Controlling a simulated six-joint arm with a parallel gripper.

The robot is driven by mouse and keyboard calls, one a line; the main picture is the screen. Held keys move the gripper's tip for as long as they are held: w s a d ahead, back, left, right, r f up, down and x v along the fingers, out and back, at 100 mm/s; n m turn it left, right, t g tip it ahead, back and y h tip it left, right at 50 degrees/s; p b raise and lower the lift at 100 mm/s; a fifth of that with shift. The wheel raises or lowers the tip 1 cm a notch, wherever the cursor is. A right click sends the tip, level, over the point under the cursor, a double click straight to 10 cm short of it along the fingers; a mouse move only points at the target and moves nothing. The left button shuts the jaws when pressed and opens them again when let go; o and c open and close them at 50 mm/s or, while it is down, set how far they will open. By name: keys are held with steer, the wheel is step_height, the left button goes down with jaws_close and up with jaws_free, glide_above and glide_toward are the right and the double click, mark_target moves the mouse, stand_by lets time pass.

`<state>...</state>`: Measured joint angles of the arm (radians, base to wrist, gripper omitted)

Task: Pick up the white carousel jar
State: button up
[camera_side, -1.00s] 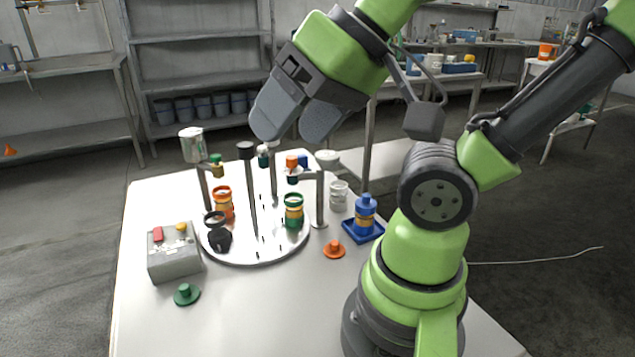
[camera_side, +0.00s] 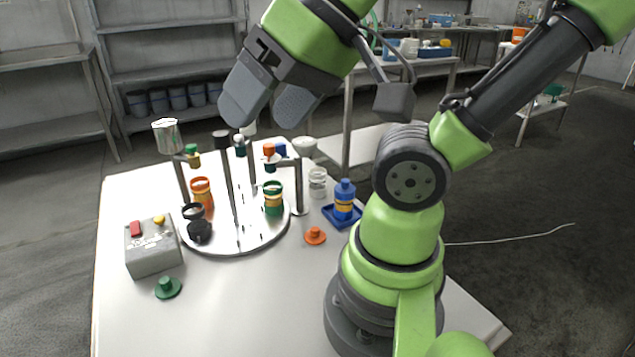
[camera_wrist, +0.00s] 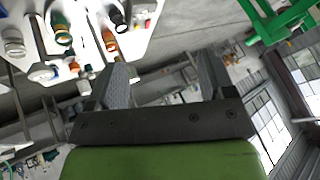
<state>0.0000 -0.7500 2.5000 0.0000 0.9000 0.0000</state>
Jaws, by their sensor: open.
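The white jar (camera_side: 318,182) stands upright on the table, just right of the round carousel plate (camera_side: 240,240) and beside a grey post. A white jar also shows at the left of the wrist view (camera_wrist: 13,42). The plate holds an orange jar (camera_side: 202,195), a green jar (camera_side: 273,198) and a black jar (camera_side: 197,222). My gripper (camera_side: 266,108) is open and empty, raised well above the table and apart from the jars. In the wrist view its two fingers (camera_wrist: 165,72) have nothing between them.
Posts with stoppers and arms (camera_side: 228,165) rise around the carousel. A blue bottle (camera_side: 344,195) stands in a blue tray (camera_side: 330,213) to the right. A grey button box (camera_side: 152,255), a green knob (camera_side: 168,288) and an orange knob (camera_side: 314,236) are on the table. The front of the table is clear.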

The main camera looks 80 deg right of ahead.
steer(key=w+d+m+g+h, duration=0.2)
steer(key=w+d, duration=0.6)
steer(key=m+g, duration=0.5)
glide_above(317, 170)
steer(key=f, duration=2)
steer(key=shift+w+a+f, duration=0.1)
steer(key=shift+w, duration=0.1)
step_height(317, 170, down, 4)
steer(key=shift+s+f, duration=0.15)
steer(key=shift+f, duration=2.75)
steer(key=c, duration=1)
steer(key=shift+r, duration=0.1)
